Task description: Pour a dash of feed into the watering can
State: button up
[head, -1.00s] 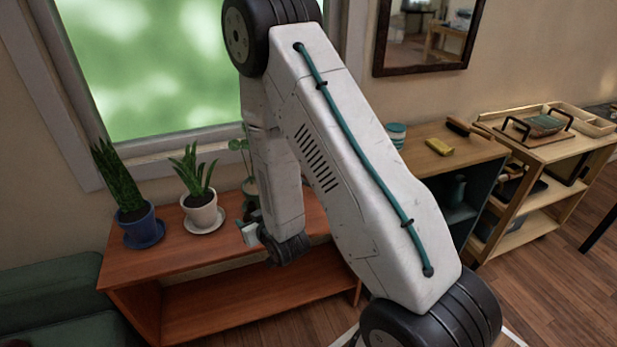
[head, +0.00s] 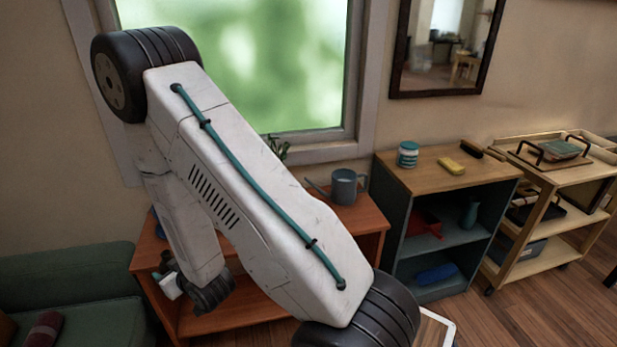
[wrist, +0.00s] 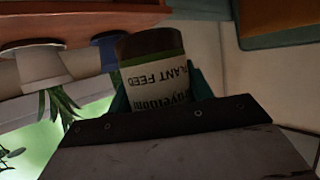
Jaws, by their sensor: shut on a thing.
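The grey watering can (head: 344,187) stands upright on the reddish wooden shelf unit under the window, its spout pointing left. In the wrist view a brown bottle (wrist: 150,45) with a white label reading "PLANT FEED" sits between the teal pads of my gripper (wrist: 158,92). My gripper is shut on it. The label lettering appears upside down in that view. In the head view my gripper (head: 172,282) is low at the left, in front of the wooden unit and left of the can, apart from it. My arm hides part of the unit.
The wooden shelf unit (head: 368,216) carries potted plants, mostly hidden by my arm; a white pot (wrist: 38,62) shows in the wrist view. A dark shelf unit (head: 398,205) with a striped jar (head: 408,154) and yellow block (head: 452,164) stands right. A green sofa (head: 75,270) is at left.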

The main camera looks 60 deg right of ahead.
aim_at(343, 192)
jog(key=u, duration=0.35)
jog(key=k, duration=0.9)
jog(key=z, duration=1.25)
jog(key=i, duration=1)
jog(key=u, duration=0.05)
